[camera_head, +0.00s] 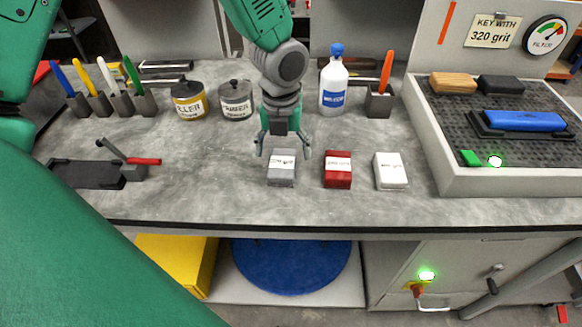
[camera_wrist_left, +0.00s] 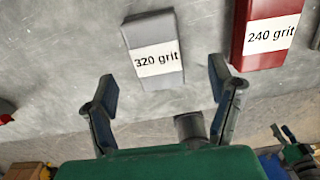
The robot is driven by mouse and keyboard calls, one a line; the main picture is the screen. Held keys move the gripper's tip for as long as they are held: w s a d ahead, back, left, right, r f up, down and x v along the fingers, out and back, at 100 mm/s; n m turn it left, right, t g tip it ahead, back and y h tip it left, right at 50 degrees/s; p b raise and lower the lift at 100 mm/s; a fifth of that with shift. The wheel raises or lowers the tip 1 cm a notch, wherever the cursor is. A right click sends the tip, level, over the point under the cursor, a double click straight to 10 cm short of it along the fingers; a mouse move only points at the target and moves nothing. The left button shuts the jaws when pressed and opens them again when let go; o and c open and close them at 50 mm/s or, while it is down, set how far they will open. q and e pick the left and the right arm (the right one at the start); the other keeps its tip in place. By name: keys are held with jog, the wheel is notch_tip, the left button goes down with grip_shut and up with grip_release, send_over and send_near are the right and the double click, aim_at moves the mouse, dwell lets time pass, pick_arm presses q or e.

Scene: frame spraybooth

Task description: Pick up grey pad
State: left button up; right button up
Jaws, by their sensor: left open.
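The grey pad (camera_head: 282,174) lies on the bench top near its front edge, left of the red pad. Its white label reads "320 grit" in the left wrist view (camera_wrist_left: 152,40). My left gripper (camera_head: 282,150) is above the grey pad in the head view, fingers pointing down and spread apart. In the left wrist view the two fingertips (camera_wrist_left: 162,85) are apart with nothing between them, and the grey pad lies beyond them. I cannot tell the exact height above it. My right gripper does not show in either view.
A red pad (camera_head: 338,180) labelled "240 grit" and a white pad (camera_head: 390,182) lie to the right. Filler tins (camera_head: 189,107), a white bottle (camera_head: 334,92) and a pen holder (camera_head: 379,105) stand behind. A raised perforated tray (camera_head: 436,150) is at the right.

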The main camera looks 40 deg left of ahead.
aim_at(287, 165)
pick_arm(q)
jog(key=a+f, duration=0.2)
jog(key=f, duration=0.2)
jog(key=shift+s+a+f, duration=0.2)
jog(key=shift+a, duration=0.2)
jog(key=d, duration=0.4)
jog(key=shift+w+f, duration=0.3)
jog(key=shift+f, duration=0.1)
jog(key=shift+d+r, duration=0.1)
jog(key=c, duration=0.3)
jog(key=shift+s+a, duration=0.15)
jog(key=shift+a, duration=0.15)
jog(key=c, duration=0.4)
jog(key=shift+s+a, duration=0.2)
jog(key=shift+a, duration=0.75)
jog(key=shift+o, duration=0.5)
jog(key=shift+w+a+f, duration=0.1)
jog(key=shift+a+f, duration=0.15)
jog(key=shift+a, duration=0.1)
jog(key=shift+d, duration=0.3)
jog(key=shift+d+r, duration=0.15)
jog(key=shift+d, duration=0.4)
jog(key=shift+c, duration=0.3)
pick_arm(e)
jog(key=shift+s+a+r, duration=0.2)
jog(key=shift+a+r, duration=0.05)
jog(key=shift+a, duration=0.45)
